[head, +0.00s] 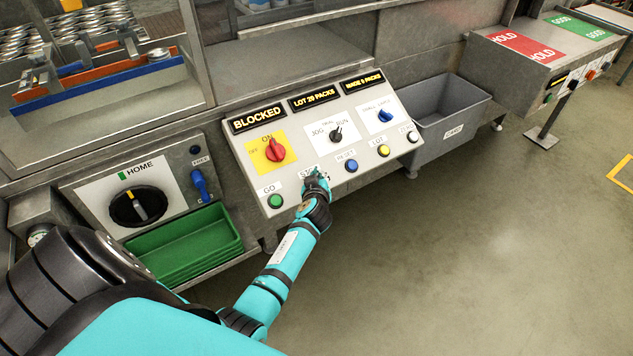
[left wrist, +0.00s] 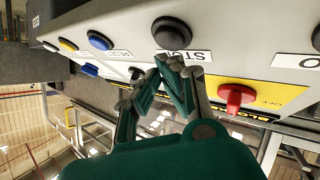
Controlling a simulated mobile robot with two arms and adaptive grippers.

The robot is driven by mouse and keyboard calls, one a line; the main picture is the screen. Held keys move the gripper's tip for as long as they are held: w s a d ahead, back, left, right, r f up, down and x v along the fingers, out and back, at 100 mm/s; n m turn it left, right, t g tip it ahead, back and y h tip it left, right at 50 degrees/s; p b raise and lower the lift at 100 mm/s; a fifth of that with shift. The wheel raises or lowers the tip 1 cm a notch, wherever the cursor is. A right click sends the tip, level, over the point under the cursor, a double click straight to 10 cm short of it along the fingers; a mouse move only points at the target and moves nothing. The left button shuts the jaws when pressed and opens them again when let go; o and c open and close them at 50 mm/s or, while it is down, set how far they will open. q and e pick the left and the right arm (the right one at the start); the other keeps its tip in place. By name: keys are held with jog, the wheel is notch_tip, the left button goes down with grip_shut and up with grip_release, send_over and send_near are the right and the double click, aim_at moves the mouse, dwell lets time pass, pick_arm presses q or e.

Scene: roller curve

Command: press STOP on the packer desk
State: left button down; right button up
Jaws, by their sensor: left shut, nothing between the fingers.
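The packer desk (head: 312,154) is a sloped light panel with displays reading BLOCKED, LOT 20 PACKS and a third about packs. In the left wrist view, the dark STOP button (left wrist: 172,33) stands above its STOP label (left wrist: 184,55). In the head view my gripper covers the button and part of the label. My left gripper (head: 319,180) is shut and empty at the STOP spot. In the left wrist view its fingertips (left wrist: 170,62) overlap the label's edge, just below the button. I cannot tell whether they touch the panel. My right gripper is not in view.
The green GO button (head: 275,200) is left of STOP, with a red knob (head: 275,150) above. Blue (head: 351,165), yellow (head: 383,150) and white (head: 412,136) buttons are to the right. A grey bin (head: 450,105) stands right of the desk, green trays (head: 185,243) left.

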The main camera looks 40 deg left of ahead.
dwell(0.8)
pick_arm(q)
jog(key=shift+f, duration=0.1)
jog(key=shift+a+f+b, duration=0.15)
jog(key=shift+f+b, duration=0.15)
jog(key=shift+b, duration=0.2)
jog(key=shift+w, duration=0.1)
jog(key=shift+a+f+b, duration=0.25)
jog(key=shift+f+b, duration=0.15)
jog(key=shift+b, duration=0.15)
dwell(0.4)
jog(key=shift+r, duration=0.1)
jog(key=shift+d+r+p, duration=0.4)
jog(key=shift+r+p, duration=0.15)
jog(key=shift+r, duration=0.15)
